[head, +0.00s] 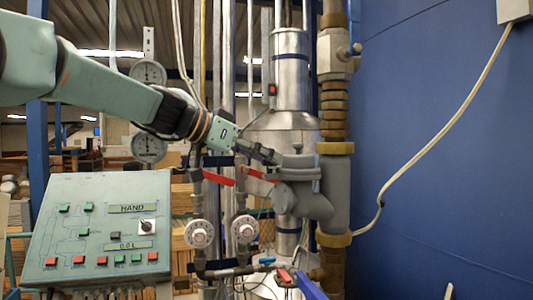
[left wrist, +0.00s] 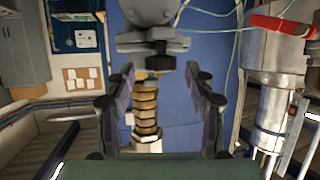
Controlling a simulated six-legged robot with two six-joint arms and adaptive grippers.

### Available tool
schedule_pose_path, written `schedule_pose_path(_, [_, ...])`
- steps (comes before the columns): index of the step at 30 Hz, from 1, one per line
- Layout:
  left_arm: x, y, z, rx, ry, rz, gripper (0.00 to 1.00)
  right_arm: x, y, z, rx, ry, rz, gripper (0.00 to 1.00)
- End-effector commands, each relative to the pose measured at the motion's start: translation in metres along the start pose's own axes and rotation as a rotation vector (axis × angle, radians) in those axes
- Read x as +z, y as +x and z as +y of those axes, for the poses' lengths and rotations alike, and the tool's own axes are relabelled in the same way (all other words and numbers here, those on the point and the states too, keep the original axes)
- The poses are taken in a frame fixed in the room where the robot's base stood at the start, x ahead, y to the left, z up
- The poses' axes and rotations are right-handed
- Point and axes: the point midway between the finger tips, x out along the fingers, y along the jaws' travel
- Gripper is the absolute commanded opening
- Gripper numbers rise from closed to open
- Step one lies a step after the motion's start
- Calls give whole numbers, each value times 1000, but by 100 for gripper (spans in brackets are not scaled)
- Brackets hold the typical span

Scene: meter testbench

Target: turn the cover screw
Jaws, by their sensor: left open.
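The grey valve-like fitting (head: 318,200) stands on the vertical pipe in the head view, with a round flanged cover (head: 300,174) on its upper left. A small block on top of the cover (head: 298,149) may be the cover screw; it is too small to be sure. My left gripper (head: 272,157) reaches in from the left, just beside the cover's top. In the left wrist view the gripper (left wrist: 160,82) is open, with nothing between its fingers. The grey cover (left wrist: 150,43) and a dark knob (left wrist: 160,62) lie just beyond the fingertips. My right gripper is out of view.
A control panel (head: 100,228) stands at the lower left. Red lever handles (head: 218,178) and two dials (head: 199,233) sit below my left arm. A silver cylinder (head: 291,80) rises behind the gripper. A blue wall (head: 450,150) fills the right.

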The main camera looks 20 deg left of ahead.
Motion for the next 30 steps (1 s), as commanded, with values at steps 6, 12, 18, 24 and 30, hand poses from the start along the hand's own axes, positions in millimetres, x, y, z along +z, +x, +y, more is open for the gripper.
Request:
schedule_pose_path(6, [-1,14,0,-1,1,1,55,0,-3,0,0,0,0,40])
schedule_pose_path(12, [-1,15,0,-1,0,1,55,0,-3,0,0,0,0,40])
schedule_pose_path(18, [-1,15,0,-1,0,1,40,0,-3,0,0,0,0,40])
schedule_pose_path(24, [-1,15,0,-1,-1,1,23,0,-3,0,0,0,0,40])
schedule_pose_path(30, [-1,14,0,-1,0,2,6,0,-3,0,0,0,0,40])
